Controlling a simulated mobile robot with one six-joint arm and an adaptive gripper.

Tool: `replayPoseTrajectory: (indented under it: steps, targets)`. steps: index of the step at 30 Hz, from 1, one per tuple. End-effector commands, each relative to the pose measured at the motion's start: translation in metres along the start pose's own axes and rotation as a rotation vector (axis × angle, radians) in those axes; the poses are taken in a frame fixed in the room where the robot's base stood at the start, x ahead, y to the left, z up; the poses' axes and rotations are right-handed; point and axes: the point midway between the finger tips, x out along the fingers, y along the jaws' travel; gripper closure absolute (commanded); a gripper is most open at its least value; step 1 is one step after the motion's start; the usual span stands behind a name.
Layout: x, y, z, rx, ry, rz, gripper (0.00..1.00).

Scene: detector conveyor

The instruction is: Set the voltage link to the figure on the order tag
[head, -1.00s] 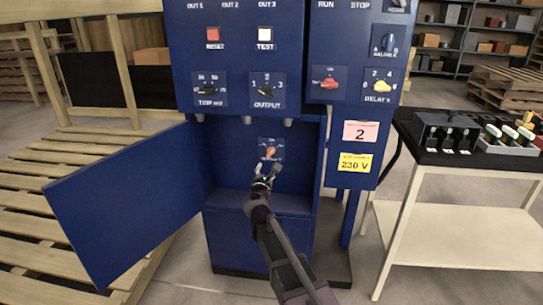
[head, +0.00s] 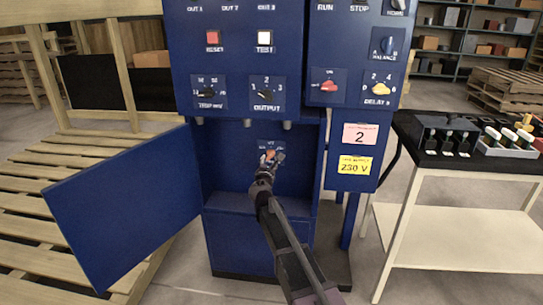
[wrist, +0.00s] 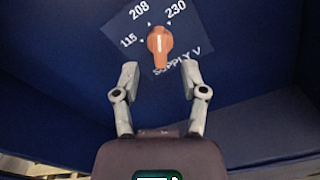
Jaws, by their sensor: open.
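The voltage link is an orange knob (wrist: 160,44) with a white line on its face, on a small panel marked 115, 208, 230 and SUPPLY V. In the wrist view the line points roughly up, between the 208 and 230 marks; I cannot tell which it is set to. The order tag (head: 354,166) is yellow and reads 230 V. My gripper (wrist: 160,72) is open, its fingertips just short of the knob and to either side of it. In the head view my gripper (head: 268,168) partly covers the knob's panel inside the open cabinet bay.
The blue cabinet's door (head: 125,205) hangs open to the left. A pink tag (head: 360,134) reading 2 is above the yellow one. Other knobs and buttons, such as OUTPUT (head: 266,95), are above the bay. A cart (head: 470,190) stands right.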

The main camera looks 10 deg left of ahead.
Motion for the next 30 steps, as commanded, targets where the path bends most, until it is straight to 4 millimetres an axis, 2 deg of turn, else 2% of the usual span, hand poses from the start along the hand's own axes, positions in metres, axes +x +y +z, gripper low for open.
replayPoseTrajectory:
  steps: [1, 3, 12, 26, 29, 30]
  targets:
    - [0.012, 0.001, -0.001, 0.0, 0.0, 0.0, 0.44]
    - [0.022, 0.001, -0.001, 0.0, 0.0, 0.0, 0.44]
    - [0.053, 0.001, -0.001, 0.0, 0.0, 0.0, 0.44]
    - [0.058, 0.001, 0.0, 0.0, 0.001, 0.001, 0.44]
    - [0.058, 0.001, -0.001, 0.0, 0.001, 0.001, 0.71]
    - [0.058, 0.001, -0.001, 0.0, 0.001, 0.001, 0.83]
